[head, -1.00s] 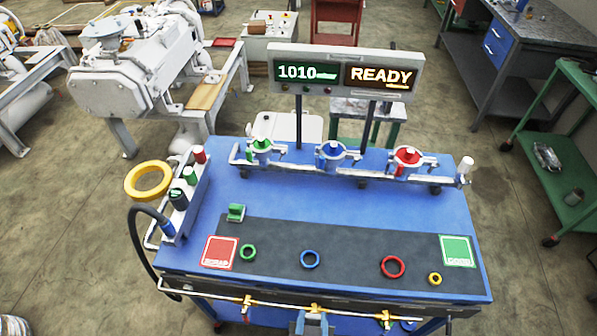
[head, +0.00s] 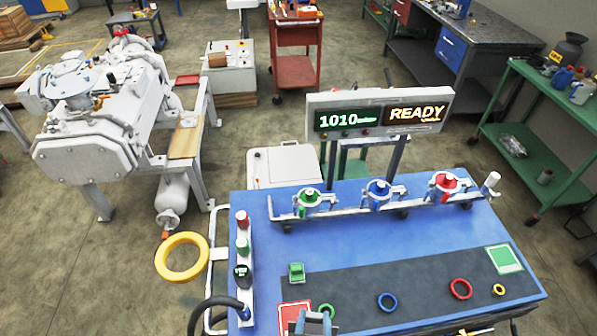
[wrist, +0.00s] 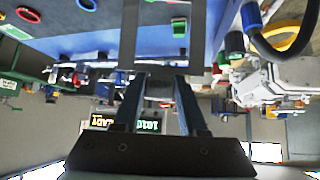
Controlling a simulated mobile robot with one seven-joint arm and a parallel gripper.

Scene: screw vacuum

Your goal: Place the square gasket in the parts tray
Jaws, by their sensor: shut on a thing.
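My gripper (wrist: 165,80) is seen from behind in the wrist view, its two fingers close together. A grey square-cornered frame, apparently the square gasket (wrist: 198,35), extends beyond the fingertips and is cut off by the top edge. In the head view only part of my gripper (head: 313,323) shows at the bottom, in front of the blue bench; the gasket is not clear there. I cannot identify a parts tray with certainty in either view.
The blue bench (head: 250,206) carries a dark mat (head: 425,285) with small coloured rings, a red square (head: 294,312) and a green square (head: 505,259). A rail with clamps and a READY display (head: 380,112) stand behind. A yellow ring (head: 182,278) is at left.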

